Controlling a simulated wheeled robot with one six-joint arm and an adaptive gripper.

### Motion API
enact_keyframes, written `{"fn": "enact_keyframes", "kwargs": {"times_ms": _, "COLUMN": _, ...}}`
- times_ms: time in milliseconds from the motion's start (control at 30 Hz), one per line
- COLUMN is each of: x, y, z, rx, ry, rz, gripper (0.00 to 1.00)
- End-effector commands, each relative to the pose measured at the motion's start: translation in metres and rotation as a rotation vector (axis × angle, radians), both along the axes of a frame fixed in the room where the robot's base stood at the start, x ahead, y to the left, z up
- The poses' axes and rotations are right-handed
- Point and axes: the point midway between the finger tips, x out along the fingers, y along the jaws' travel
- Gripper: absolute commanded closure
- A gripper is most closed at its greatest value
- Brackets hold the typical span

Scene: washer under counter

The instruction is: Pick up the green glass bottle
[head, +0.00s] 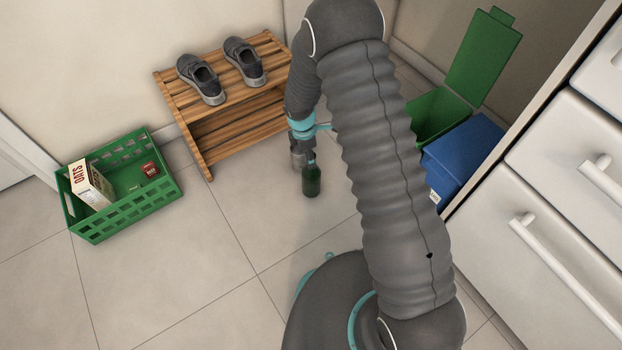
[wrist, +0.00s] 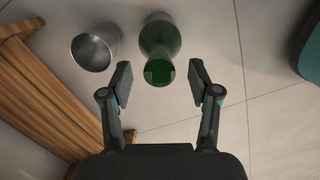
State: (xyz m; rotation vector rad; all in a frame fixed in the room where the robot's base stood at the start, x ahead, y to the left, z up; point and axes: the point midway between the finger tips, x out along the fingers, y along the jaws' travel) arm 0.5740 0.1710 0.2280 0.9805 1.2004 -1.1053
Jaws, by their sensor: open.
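The green glass bottle (head: 312,181) stands on the tiled floor, just right of the wooden shoe rack in the head view. In the wrist view the green bottle (wrist: 160,38) is seen from above with its neck pointing toward me. My gripper (wrist: 160,80) is open, its two fingers on either side of the bottle's neck end and apart from it. In the head view my gripper (head: 309,158) is at the top of the bottle, partly hidden by my arm.
A metal cup (wrist: 95,48) stands close to the bottle's left. The wooden rack (head: 235,115) holds a pair of shoes. A green crate (head: 122,215) holds a box and a small red item. A green bin (head: 437,112) and blue bin (head: 465,150) stand right. Floor in front is clear.

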Motion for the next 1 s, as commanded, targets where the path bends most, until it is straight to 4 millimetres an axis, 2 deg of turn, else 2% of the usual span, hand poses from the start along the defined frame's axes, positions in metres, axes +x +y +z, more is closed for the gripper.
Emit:
{"fn": "enact_keyframes", "kwargs": {"times_ms": 100, "x": 0.001, "y": -0.004, "z": -0.02, "rx": -0.001, "ry": 0.004, "rz": 0.0, "gripper": 0.38}}
{"fn": "enact_keyframes", "kwargs": {"times_ms": 200, "x": 0.001, "y": -0.005, "z": -0.031, "rx": 0.0, "ry": 0.002, "rz": 0.0, "gripper": 0.38}}
{"fn": "enact_keyframes", "kwargs": {"times_ms": 467, "x": 0.002, "y": -0.006, "z": -0.033, "rx": 0.0, "ry": 0.001, "rz": -0.001, "gripper": 0.38}}
{"fn": "enact_keyframes", "kwargs": {"times_ms": 700, "x": 0.001, "y": -0.006, "z": -0.033, "rx": 0.0, "ry": 0.001, "rz": -0.001, "gripper": 0.98}}
{"fn": "enact_keyframes", "kwargs": {"times_ms": 1000, "x": 0.002, "y": -0.006, "z": -0.033, "rx": 0.0, "ry": 0.001, "rz": -0.001, "gripper": 1.0}}
